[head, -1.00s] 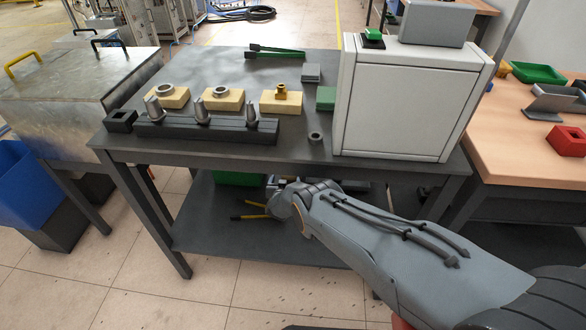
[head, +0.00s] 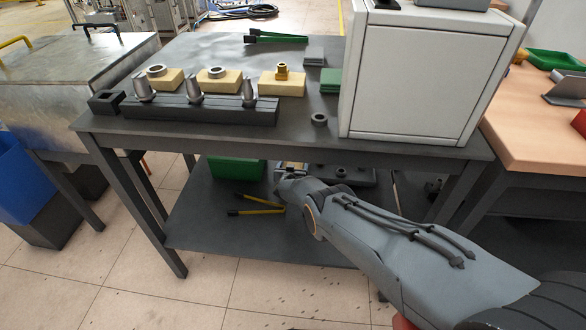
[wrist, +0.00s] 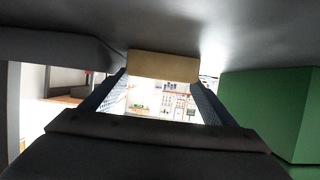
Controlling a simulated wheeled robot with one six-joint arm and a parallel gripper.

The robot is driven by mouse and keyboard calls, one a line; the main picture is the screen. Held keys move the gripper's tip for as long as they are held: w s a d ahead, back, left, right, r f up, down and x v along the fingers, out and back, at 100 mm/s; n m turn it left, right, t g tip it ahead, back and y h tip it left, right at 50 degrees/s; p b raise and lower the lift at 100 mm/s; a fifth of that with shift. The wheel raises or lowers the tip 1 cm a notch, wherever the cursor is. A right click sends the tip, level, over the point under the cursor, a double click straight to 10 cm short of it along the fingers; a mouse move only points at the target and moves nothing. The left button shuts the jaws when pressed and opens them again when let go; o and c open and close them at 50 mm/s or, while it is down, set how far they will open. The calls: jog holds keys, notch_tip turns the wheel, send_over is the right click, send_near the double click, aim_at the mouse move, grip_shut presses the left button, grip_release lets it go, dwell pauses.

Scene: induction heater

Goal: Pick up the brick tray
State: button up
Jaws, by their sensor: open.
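In the wrist view my gripper (wrist: 160,78) is open, its two dark fingers pointing ahead. A tan brick-like block (wrist: 162,66) shows at the fingertips. I cannot tell whether it lies between them or just beyond, or whether it touches them. In the head view my arm reaches down to the table's lower shelf, and its end hides my fingers. A small pale piece (head: 292,166) shows just behind the arm's end. I cannot make out a whole brick tray there. On the tabletop, three tan bricks (head: 218,82) carry metal parts, behind a black holder (head: 200,110) with several metal cones.
A green bin (head: 236,172) stands on the lower shelf (head: 215,220), left of my arm's end; a green surface (wrist: 262,112) shows close by in the wrist view. Yellow-handled tools (head: 256,208) lie in front. The tabletop (head: 285,145) is above. A large grey box (head: 420,80) stands on it.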

jog(key=shift+b+x, duration=1.5)
jog(key=shift+x, duration=0.15)
jog(key=c, duration=0.9)
